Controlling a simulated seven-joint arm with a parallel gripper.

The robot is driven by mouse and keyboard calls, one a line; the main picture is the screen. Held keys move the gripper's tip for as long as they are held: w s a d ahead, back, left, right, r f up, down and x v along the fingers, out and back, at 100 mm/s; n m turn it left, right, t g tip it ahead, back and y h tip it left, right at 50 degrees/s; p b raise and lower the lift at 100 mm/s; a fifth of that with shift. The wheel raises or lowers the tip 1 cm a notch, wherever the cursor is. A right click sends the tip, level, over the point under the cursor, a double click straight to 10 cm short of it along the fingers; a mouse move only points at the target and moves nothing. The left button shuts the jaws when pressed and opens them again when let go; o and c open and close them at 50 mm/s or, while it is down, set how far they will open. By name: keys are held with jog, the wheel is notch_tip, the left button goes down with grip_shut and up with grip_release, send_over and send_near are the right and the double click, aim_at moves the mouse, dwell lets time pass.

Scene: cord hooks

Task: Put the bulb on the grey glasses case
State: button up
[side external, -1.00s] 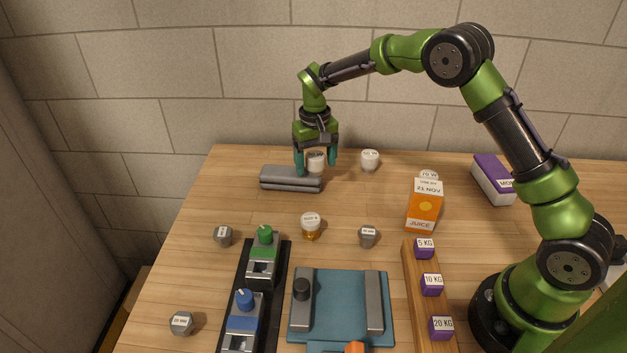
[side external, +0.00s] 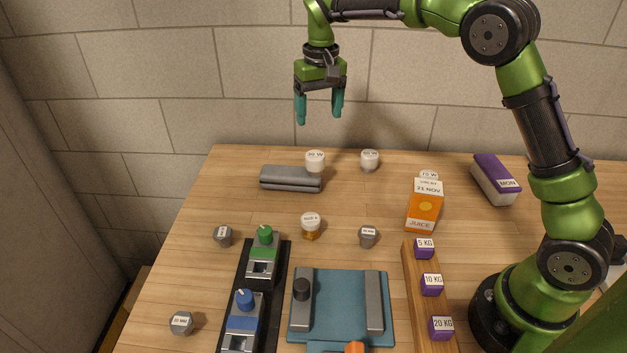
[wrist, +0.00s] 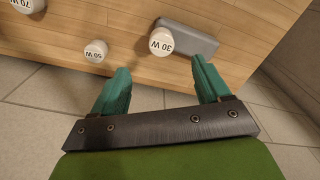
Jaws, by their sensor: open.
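The white bulb (side external: 315,161) marked 30 W stands upright at the right end of the grey glasses case (side external: 284,180), its base overlapping the case's top in the side view. In the wrist view the bulb (wrist: 161,42) covers one end of the case (wrist: 193,38). Its exact contact with the case is hard to see. My gripper (side external: 319,122) is open and empty, well above the bulb and clear of it. In the wrist view its teal fingers (wrist: 162,80) are wide apart with nothing between them.
Another white bulb (side external: 369,160) stands right of the case. A further one (side external: 429,175) is partly hidden behind the juice carton (side external: 424,208). A pill bottle (side external: 311,227) stands in front. A purple-lidded box (side external: 494,180) is at the right. The air around my gripper is free.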

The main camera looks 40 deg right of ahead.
jog(key=s+r+t+y, duration=0.1)
jog(key=s+r+t, duration=0.1)
jog(key=s+r, duration=0.6)
jog(key=s+f+t, duration=0.1)
jog(key=s+t, duration=0.1)
jog(key=s, duration=0.7)
jog(key=s+a+f+t+y, duration=0.1)
jog(key=s+f+t, duration=0.1)
jog(key=s, duration=0.8)
jog(key=shift+s+a+f+t, duration=0.15)
jog(key=shift+a+t, duration=0.15)
jog(key=shift+t, duration=0.1)
